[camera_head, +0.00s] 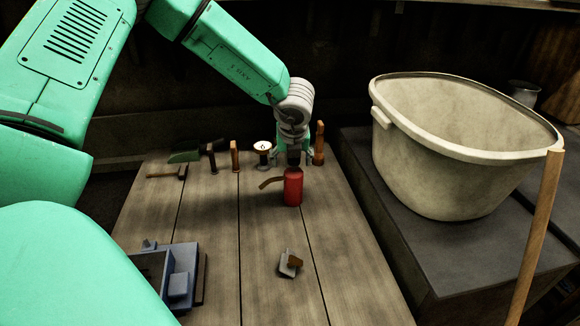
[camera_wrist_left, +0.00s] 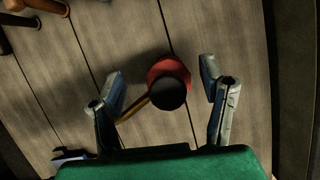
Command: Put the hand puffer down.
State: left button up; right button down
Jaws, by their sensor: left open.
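The hand puffer (camera_head: 293,188) is a red cylinder with a dark top and a brownish spout pointing left. It stands upright on the wooden table. My left gripper (camera_head: 293,156) is right at its top in the head view. In the left wrist view the puffer (camera_wrist_left: 168,84) shows from above, between and slightly beyond the two spread fingers of the left gripper (camera_wrist_left: 164,98). There is a gap on each side, so the fingers do not appear to touch it. My right gripper is not in view.
Several tools, including a hammer (camera_head: 170,172), line the table's back. A blue-grey vise-like object (camera_head: 182,275) sits front left and a small metal piece (camera_head: 288,264) front centre. A big pale tub (camera_head: 440,150) stands right. The table (camera_head: 235,225) is otherwise clear around the puffer.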

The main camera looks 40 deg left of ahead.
pick_arm(q)
jog(key=v, duration=0.8)
jog(key=shift+s+r, duration=0.2)
jog(key=shift+r, duration=0.15)
jog(key=shift+d, duration=0.25)
